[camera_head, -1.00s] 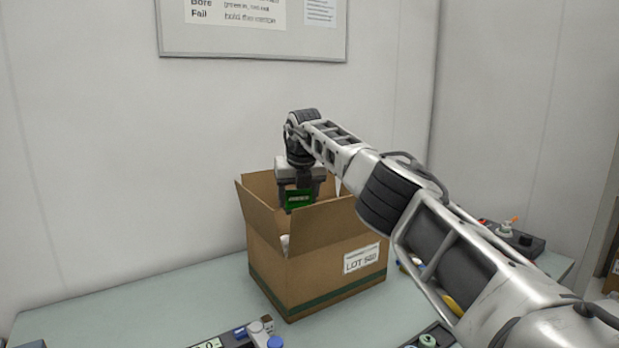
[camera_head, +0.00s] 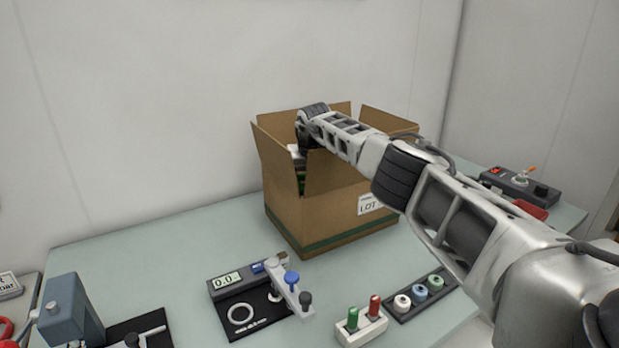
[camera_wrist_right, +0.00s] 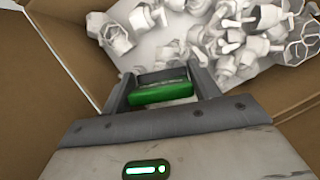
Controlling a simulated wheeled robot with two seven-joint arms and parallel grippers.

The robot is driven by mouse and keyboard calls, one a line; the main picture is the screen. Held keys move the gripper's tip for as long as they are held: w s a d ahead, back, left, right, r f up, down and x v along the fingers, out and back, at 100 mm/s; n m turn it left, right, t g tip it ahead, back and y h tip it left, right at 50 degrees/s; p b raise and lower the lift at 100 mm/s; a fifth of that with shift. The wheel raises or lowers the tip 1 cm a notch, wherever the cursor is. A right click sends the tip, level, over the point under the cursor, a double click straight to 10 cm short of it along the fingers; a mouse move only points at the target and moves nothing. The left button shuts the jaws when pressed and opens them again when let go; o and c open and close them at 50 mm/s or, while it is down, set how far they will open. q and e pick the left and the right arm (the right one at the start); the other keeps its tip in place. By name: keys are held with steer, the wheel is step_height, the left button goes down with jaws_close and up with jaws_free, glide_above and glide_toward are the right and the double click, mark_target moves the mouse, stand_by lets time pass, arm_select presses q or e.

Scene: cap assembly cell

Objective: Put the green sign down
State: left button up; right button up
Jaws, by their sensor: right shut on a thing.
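The green sign (camera_wrist_right: 162,92) is between the fingers of my right gripper (camera_wrist_right: 165,85), which is shut on it. In the right wrist view it is inside the cardboard box, above a pile of white parts. In the head view my right arm reaches over the open cardboard box (camera_head: 330,215), and only a sliver of green shows past the box's wall. The box's flaps stand up. The gripper's fingertips are hidden in the head view by the box. Whether the sign touches the pile I cannot tell. My left gripper is not in view.
White parts (camera_wrist_right: 243,35) fill part of the box floor. A gauge with a display (camera_head: 240,283), a stand with green and red pieces (camera_head: 361,327), a tray of round parts (camera_head: 421,297) and a blue-grey press (camera_head: 72,310) stand in front. The table's left rear is bare.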

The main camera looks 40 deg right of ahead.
steer(key=o, duration=0.7)
steer(key=shift+f, duration=0.2)
steer(key=shift+c, duration=0.2)
steer(key=o, duration=0.4)
steer(key=shift+v, duration=0.75)
steer(key=b+v, duration=0.2)
steer(key=v, duration=0.9)
